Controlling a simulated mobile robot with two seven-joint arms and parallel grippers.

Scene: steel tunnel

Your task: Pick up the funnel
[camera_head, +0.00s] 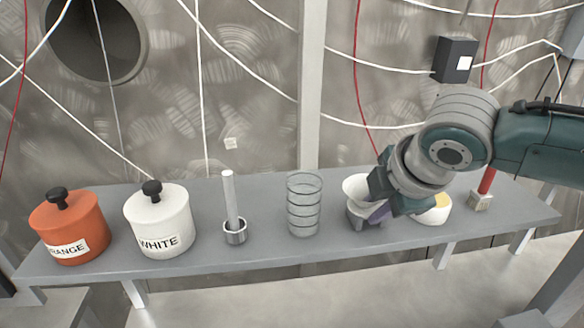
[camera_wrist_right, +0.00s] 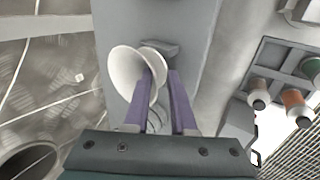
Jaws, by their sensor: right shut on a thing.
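The white funnel (camera_head: 355,187) shows at the right-middle of the shelf in the head view, its wide mouth up and part of it hidden behind my right gripper (camera_head: 376,212). A grey block-like holder (camera_head: 358,217) is just under it; I cannot tell whether the funnel still touches it. In the wrist view the white funnel (camera_wrist_right: 122,72) is at the purple fingers of my right gripper (camera_wrist_right: 161,76), which is shut on it. My left gripper is not in view.
On the grey shelf (camera_head: 270,250) stand an orange pot (camera_head: 68,228), a white pot (camera_head: 160,222), a mortar (camera_head: 235,236) with a pestle, and a clear ringed glass (camera_head: 303,210). A white-and-yellow dish (camera_head: 433,214) and a red-handled object (camera_head: 486,182) are to the right.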

